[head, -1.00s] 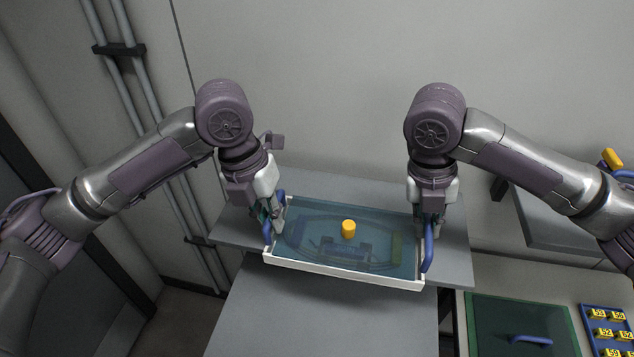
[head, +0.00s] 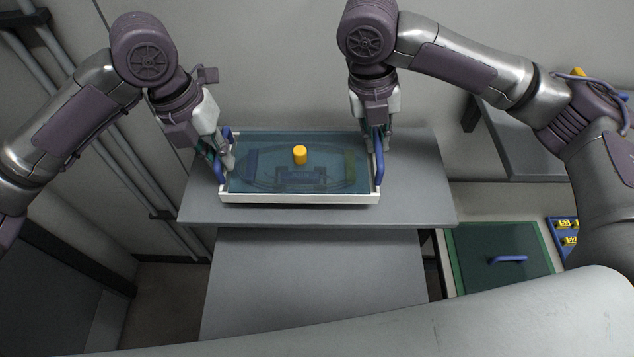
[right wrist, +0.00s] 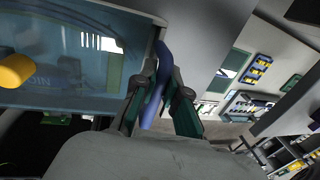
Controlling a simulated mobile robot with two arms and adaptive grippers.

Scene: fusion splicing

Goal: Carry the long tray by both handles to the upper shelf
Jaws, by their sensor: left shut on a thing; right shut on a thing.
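The long tray (head: 300,198) has a white rim, a teal see-through floor and a blue handle at each end. In the head view it looks level, over the upper shelf (head: 420,190); I cannot tell whether it touches the shelf. A yellow cylinder (head: 300,155) stands upright in it. My left gripper (head: 222,160) is shut on the left handle (head: 220,172). My right gripper (head: 380,145) is shut on the right handle (head: 379,165). In the right wrist view my right gripper's fingers (right wrist: 160,95) are around the blue handle, and the yellow cylinder (right wrist: 16,70) shows at the left.
A lower grey surface (head: 310,280) lies in front of and below the shelf. A green panel with a blue handle (head: 508,259) and a blue rack with yellow numbered blocks (head: 566,240) are at the right. Bare shelf lies right of the tray. Pipes run along the left wall.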

